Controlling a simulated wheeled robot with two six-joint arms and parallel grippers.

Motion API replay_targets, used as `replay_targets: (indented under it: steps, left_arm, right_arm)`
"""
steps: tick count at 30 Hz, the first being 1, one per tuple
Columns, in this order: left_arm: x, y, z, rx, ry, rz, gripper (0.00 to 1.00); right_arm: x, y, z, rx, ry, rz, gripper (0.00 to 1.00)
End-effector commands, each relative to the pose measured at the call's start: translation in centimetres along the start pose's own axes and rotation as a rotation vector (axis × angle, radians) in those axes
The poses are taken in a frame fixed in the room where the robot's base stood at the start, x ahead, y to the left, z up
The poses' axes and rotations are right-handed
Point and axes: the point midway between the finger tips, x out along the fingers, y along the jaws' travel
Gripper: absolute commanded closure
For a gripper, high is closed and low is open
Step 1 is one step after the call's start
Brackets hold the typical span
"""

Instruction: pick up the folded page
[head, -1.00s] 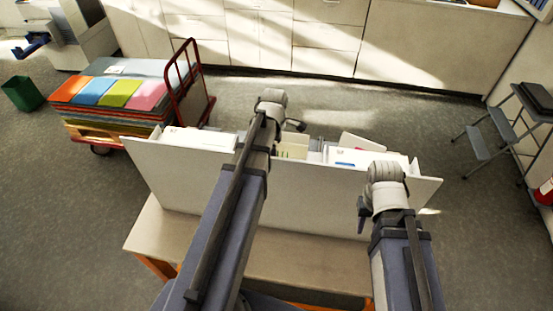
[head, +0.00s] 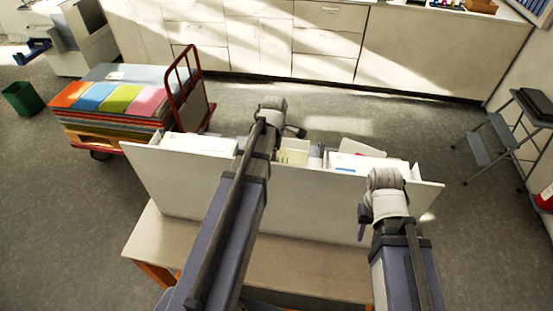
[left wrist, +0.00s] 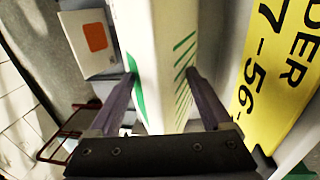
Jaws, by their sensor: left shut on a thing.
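In the left wrist view, the white folded page (left wrist: 163,45) with green stripes stands between the two fingers of my left gripper (left wrist: 161,88). The gripper is shut on it, one finger on each side. In the head view my left arm hides most of this gripper behind the white panel, and I cannot make out the page there. My right gripper (head: 363,222) hangs in front of the panel at the right. Its fingers are small and partly hidden, so its opening cannot be told.
A white upright panel (head: 310,199) runs along the table (head: 290,262), with white trays (head: 362,163) behind it. A yellow lettered sheet (left wrist: 275,75) and a white card with an orange square (left wrist: 92,42) flank the page. A loaded cart (head: 108,108) stands left; a step stool (head: 490,140) stands right.

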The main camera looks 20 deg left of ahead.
Motion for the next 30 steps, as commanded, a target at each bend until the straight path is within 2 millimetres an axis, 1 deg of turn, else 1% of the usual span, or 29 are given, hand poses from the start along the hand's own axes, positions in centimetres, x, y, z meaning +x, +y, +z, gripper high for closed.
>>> replay_targets:
  steps: [5, 11, 26, 28, 30]
  left_arm:
    - [-0.1, 0.0, 0.0, 0.000, 0.000, 0.000, 0.70]
    - [-1.0, 0.6, 0.0, 0.000, 0.000, 0.000, 0.70]
    - [-7.6, 1.5, 0.0, 0.000, 0.000, 0.000, 0.70]
    - [-6.7, 3.3, 0.0, 0.000, 0.000, 0.000, 0.70]
    - [-6.4, 4.9, 0.0, 0.000, 0.000, 0.000, 0.70]
  right_arm:
    - [-0.1, 0.0, 0.0, 0.000, 0.000, 0.000, 0.62]
    - [-1.1, 0.1, 0.1, -0.001, 0.000, 0.000, 0.62]
    - [-7.7, 0.7, 0.5, 0.019, -0.003, -0.002, 0.62]
    - [-7.0, 0.6, 0.5, 0.021, -0.003, -0.003, 0.62]
    - [-7.0, 0.6, 0.5, 0.020, -0.003, -0.002, 0.62]
